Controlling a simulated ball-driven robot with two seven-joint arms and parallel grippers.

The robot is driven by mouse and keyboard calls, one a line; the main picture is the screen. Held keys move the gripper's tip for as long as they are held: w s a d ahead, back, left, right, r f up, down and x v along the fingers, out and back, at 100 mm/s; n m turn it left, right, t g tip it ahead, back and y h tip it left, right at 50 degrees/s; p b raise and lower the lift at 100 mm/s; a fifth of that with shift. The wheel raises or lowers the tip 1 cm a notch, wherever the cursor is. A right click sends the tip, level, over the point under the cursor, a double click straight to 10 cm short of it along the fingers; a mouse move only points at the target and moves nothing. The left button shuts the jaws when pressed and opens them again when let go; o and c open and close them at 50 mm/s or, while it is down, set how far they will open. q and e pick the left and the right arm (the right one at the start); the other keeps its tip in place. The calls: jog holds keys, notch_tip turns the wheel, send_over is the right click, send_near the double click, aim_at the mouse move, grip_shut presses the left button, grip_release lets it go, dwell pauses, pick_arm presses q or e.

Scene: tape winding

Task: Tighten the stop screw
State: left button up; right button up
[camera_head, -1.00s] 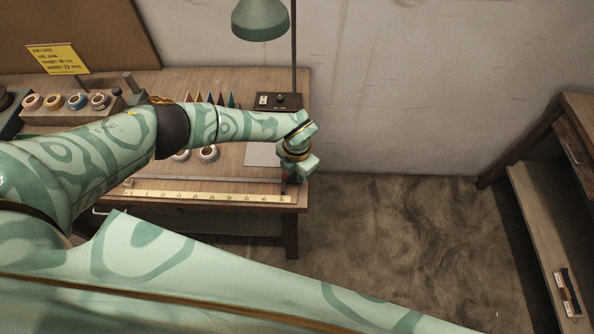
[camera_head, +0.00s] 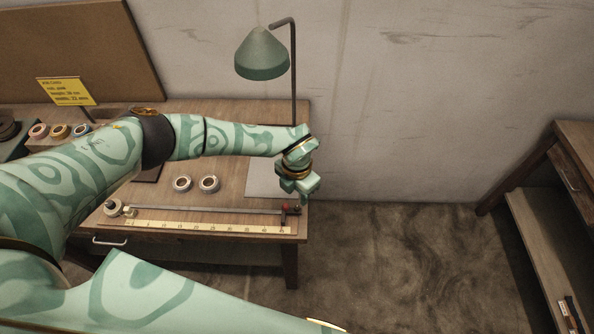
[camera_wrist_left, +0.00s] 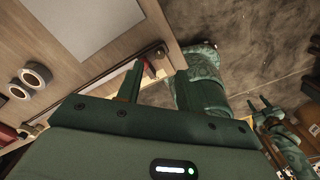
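The stop (camera_head: 284,210), a small red piece with a dark part beside it, sits at the right end of the grey rail (camera_head: 215,209) above the yellow ruler (camera_head: 205,228). I cannot make out the screw itself. My left gripper (camera_head: 301,190) is just above and behind the stop. In the left wrist view its two fingers (camera_wrist_left: 159,70) are apart, with the red stop (camera_wrist_left: 150,68) showing beyond and between them, not gripped. My right gripper (camera_wrist_left: 261,103) shows small at the right of the left wrist view, its fingers apart and empty.
A tape roll (camera_head: 113,208) sits at the rail's left end. Two white rolls (camera_head: 183,183) lie behind the rail. A pale sheet (camera_head: 262,178) and the green lamp (camera_head: 262,57) are at the bench's back right. Bare floor (camera_head: 390,240) lies right of the bench.

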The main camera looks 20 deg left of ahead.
pick_arm(q)
notch_tip(320, 180, up, 10)
jog(key=shift+d, duration=0.1)
dwell(0.5)
